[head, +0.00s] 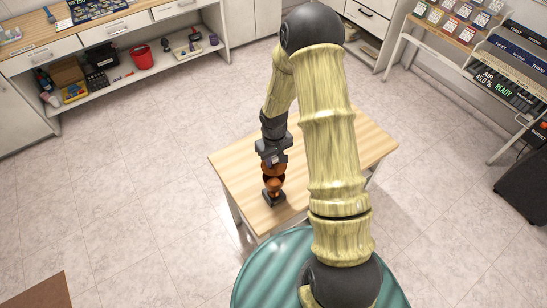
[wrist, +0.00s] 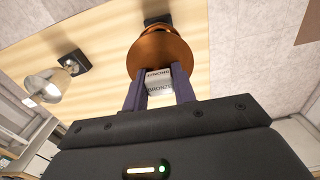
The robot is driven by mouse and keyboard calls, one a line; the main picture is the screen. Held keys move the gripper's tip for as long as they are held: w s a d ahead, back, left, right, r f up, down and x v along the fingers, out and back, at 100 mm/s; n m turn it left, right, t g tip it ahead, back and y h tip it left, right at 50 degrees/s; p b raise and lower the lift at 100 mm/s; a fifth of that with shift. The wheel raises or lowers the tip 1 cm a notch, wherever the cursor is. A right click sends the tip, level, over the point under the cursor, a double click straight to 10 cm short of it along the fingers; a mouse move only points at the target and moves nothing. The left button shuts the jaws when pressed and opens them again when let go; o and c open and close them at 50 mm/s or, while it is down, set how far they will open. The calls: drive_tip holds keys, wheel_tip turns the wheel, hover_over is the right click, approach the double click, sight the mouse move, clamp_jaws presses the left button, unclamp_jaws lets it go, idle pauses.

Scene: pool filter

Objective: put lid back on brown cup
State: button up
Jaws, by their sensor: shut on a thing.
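The brown cup (head: 274,186) is copper-coloured and stands upright on a dark square base near the table's front left edge. My gripper (head: 272,160) is directly above it, pointing down. In the wrist view my gripper (wrist: 160,78) is shut on a pale block printed "BRONZE", which appears to be the handle of the brown lid (wrist: 160,54). The lid is over the cup and hides most of it. I cannot tell whether the lid touches the rim.
My arm hides part of the table in the head view. A shelf with a red bucket (head: 141,57) stands far off.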

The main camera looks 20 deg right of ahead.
sight(274, 168)
drive_tip(key=shift+f+b, duration=2.05)
drive_tip(key=shift+f, duration=0.85)
drive_tip(key=shift+f, duration=0.15)
idle(0.5)
drive_tip(key=o, duration=1.6)
drive_tip(key=shift+r+p, duration=2.3)
drive_tip(key=shift+r, duration=1.25)
clamp_jaws()
